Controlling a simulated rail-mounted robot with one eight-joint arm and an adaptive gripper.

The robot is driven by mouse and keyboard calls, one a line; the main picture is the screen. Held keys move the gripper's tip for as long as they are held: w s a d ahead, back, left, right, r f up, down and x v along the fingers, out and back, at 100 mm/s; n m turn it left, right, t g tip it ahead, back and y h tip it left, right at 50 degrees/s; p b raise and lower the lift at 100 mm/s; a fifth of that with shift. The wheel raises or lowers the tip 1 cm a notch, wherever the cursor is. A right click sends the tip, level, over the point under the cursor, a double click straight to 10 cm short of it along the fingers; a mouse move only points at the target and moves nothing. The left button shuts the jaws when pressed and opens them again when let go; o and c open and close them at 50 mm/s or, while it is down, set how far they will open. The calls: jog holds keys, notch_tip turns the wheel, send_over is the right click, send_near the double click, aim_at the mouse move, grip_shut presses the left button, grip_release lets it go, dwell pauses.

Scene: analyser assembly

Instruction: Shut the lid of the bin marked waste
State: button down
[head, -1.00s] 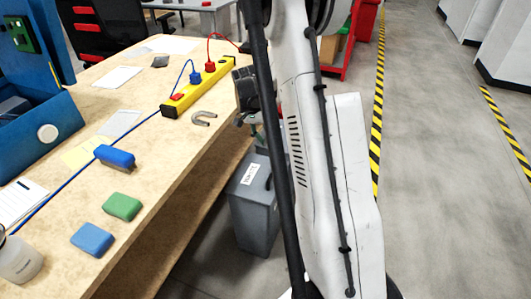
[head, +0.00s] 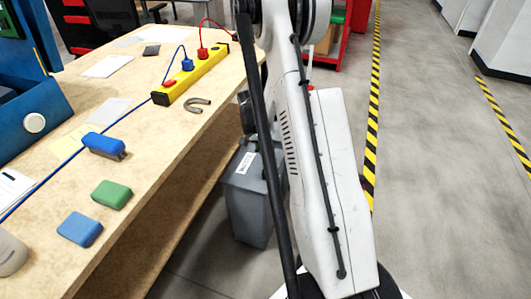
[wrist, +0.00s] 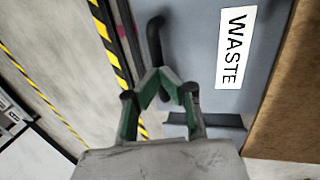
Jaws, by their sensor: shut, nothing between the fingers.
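The waste bin (head: 246,212) is a grey box on the floor beside the workbench, partly hidden behind my arm in the head view. Its white label (head: 245,162) faces the camera. In the wrist view the bin's grey surface (wrist: 193,50) fills the upper middle, with the label reading WASTE (wrist: 236,47) and a dark curved handle (wrist: 155,42). My gripper (wrist: 160,76) is shut and empty, its green-lined fingers meeting close to the handle; I cannot tell whether they touch. In the head view my arm hides the fingers. The lid's angle is not clear.
The wooden workbench (head: 150,165) stands close on the left of the bin. It carries blue and green blocks, a yellow power strip (head: 190,74) and a horseshoe magnet (head: 197,105). A red shelf (head: 334,55) stands behind. Open floor lies to the right.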

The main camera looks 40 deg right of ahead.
aim_at(262, 166)
jog(key=shift+s+d+f+t+b, duration=0.1)
jog(key=shift+s+f+t+b, duration=0.15)
jog(key=shift+f+b, duration=0.25)
jog(key=shift+s+d+f+t+b, duration=0.15)
jog(key=shift+f+t+b, duration=0.15)
jog(key=shift+f, duration=0.25)
jog(key=shift+a, duration=0.1)
jog(key=shift+r, duration=0.1)
notch_tip(262, 166, up, 14)
jog(key=w+a+p, duration=0.1)
jog(key=w+p, duration=0.1)
jog(key=p, duration=0.2)
jog(key=shift+w+p, duration=0.3)
jog(key=shift+p, duration=0.05)
